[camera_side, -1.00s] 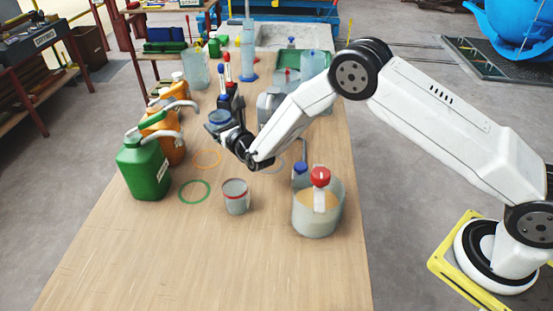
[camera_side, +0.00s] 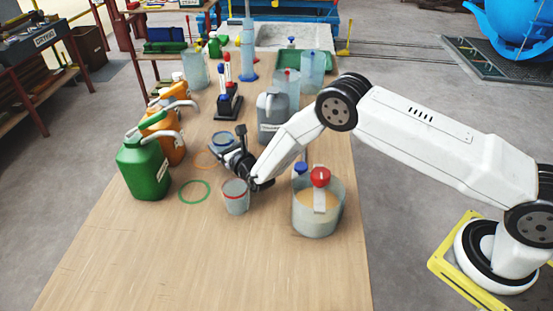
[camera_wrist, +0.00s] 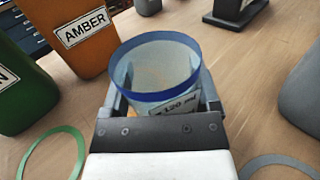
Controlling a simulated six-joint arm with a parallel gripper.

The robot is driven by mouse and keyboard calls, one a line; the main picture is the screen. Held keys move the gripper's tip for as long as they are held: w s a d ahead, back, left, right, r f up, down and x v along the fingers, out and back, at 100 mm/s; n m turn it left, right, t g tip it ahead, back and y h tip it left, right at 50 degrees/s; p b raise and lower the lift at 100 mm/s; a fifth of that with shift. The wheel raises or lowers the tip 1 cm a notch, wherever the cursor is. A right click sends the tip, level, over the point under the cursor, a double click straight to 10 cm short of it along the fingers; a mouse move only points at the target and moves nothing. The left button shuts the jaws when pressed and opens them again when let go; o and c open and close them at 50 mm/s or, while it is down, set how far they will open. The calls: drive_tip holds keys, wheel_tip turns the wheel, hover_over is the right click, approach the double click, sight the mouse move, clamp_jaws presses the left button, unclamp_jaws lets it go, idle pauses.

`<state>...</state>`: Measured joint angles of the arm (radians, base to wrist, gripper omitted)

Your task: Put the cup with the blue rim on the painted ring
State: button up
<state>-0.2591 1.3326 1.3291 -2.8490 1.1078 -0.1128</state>
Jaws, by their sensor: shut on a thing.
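The cup with the blue rim (camera_side: 222,139) is clear, with a "120 ml" label in the wrist view (camera_wrist: 160,75). My gripper (camera_side: 229,151) is shut on it, with a finger at each side in the wrist view (camera_wrist: 162,98). The cup looks upright, low near the orange ring (camera_side: 205,161); I cannot tell whether it touches the table. A green ring (camera_side: 181,195) lies nearer the camera, and it also shows in the wrist view (camera_wrist: 28,157). A grey ring (camera_wrist: 252,165) lies at the right there. The orange ring is partly hidden.
A red-rimmed cup (camera_side: 236,202) stands close in front of my gripper. Green (camera_side: 146,175) and orange (camera_side: 172,150) jugs line the left. A grey jug (camera_side: 268,125) and a bottle rack (camera_side: 228,106) stand behind. A wide beaker (camera_side: 313,222) stands right. The near table is clear.

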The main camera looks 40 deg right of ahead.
sight(227, 138)
drive_tip(key=shift+f, duration=0.45)
drive_tip(key=shift+f, duration=0.15)
drive_tip(key=o, duration=1)
drive_tip(key=shift+o, duration=0.2)
drive_tip(key=shift+r, duration=0.2)
drive_tip(key=shift+s, duration=1.05)
drive_tip(key=r, duration=0.3)
drive_tip(key=s+r, duration=0.1)
drive_tip(key=r, duration=0.1)
drive_tip(key=shift+r, duration=0.95)
